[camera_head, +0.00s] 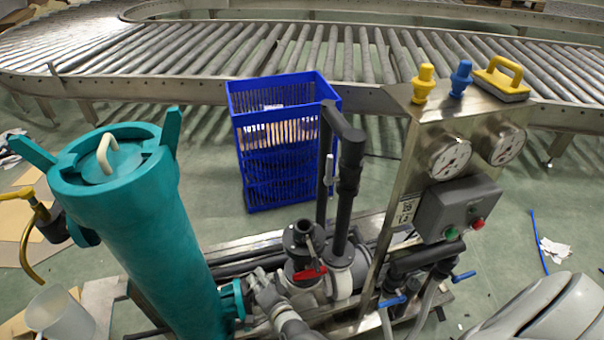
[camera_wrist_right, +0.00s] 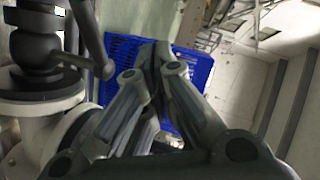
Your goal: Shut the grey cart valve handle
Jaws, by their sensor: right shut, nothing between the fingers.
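My right gripper (camera_head: 262,278) is low among the cart's pipes, right of the teal filter housing (camera_head: 140,215). In the right wrist view its fingers (camera_wrist_right: 156,58) meet at the tips, with nothing between them. A dark grey lever (camera_wrist_right: 88,38) with a rounded end stands on a valve at the left of that view, beside the fingers and apart from them. In the head view a thin grey handle (camera_head: 311,248) shows by the black valve body (camera_head: 301,236), just above a red handle (camera_head: 309,273). My left gripper is out of view.
Blue handles (camera_head: 392,302) sit on the pipes at the right. Black upright pipes (camera_head: 349,165) and the gauge panel (camera_head: 432,190) rise beside the valve. A blue crate (camera_head: 240,165) stands behind the cart, before a roller conveyor (camera_head: 300,50).

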